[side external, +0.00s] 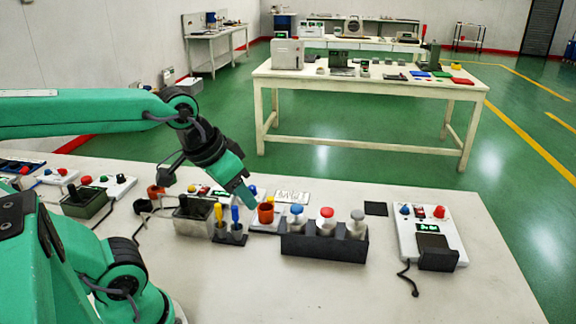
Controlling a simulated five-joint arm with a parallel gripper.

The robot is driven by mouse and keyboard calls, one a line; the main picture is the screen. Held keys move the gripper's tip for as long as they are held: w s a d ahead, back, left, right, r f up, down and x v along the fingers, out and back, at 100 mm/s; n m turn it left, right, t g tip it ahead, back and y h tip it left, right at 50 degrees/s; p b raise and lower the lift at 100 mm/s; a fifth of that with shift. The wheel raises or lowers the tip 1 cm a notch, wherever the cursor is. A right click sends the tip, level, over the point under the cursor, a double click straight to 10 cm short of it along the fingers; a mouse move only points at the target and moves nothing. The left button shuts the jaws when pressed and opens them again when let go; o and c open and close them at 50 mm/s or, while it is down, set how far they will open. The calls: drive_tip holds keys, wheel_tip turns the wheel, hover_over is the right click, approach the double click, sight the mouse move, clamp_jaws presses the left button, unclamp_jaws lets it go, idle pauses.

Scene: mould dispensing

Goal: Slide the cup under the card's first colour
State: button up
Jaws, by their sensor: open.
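An orange-red cup (266,213) stands upright on a white base, just left of a dark rack (325,246). The rack holds three bottles, with a blue top (296,210), a red top (327,212) and a grey top (358,215). My gripper (248,199) is open and points down close to the cup's left side; I cannot tell whether it touches the cup. A small white card (292,196) with marks lies behind the blue-topped bottle. Its marks are too small to read, and I cannot make out any colour order.
A white control box (426,222) with blue and red knobs stands to the right, its cable on the table. A flat black square (376,208) lies near the rack. The front table is clear.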

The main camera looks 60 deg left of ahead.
drive_tip(key=w+a+n+g, duration=0.25)
drive_tip(key=w+a, duration=0.25)
drive_tip(key=w, duration=0.3)
drive_tip(key=n+g, duration=0.3)
drive_tip(key=n, duration=0.5)
hover_over(271, 198)
wheel_tip(271, 198, down, 15)
drive_tip(key=shift+s+d+f, duration=0.1)
drive_tip(key=shift+s+d, duration=0.05)
drive_tip(key=shift+a+f+n, duration=0.1)
drive_tip(key=shift+a+n, duration=0.1)
drive_tip(key=shift+n, duration=0.05)
drive_tip(key=shift+f, duration=0.1)
drive_tip(key=shift+f, duration=3.8)
drive_tip(key=shift+c, duration=0.2)
drive_tip(key=shift+d, duration=0.1)
clamp_jaws()
